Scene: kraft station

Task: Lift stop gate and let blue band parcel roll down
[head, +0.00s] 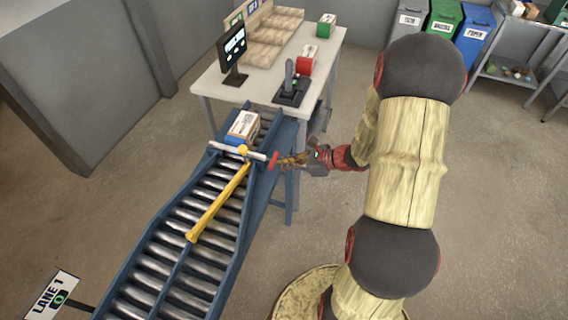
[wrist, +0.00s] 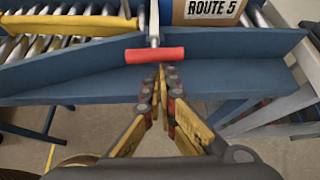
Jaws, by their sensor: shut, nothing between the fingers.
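The roller conveyor (head: 190,235) with blue side rails slopes toward the front left. The stop gate (head: 225,149) is a pale bar lying across the rollers, with a red grip (head: 274,160) at its right end. The red grip also shows in the wrist view (wrist: 155,55). A cardboard parcel (head: 243,125) with a white and blue top sits just behind the bar. Its "ROUTE 5" side (wrist: 210,10) is cut off in the wrist view. My gripper (head: 283,161) is shut and empty, its fingertips (wrist: 166,68) right at the red grip; I cannot tell whether they touch.
A yellow diverter arm (head: 218,205) lies along the rollers below the gate. A "LANE 1" sign (head: 52,295) stands front left.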

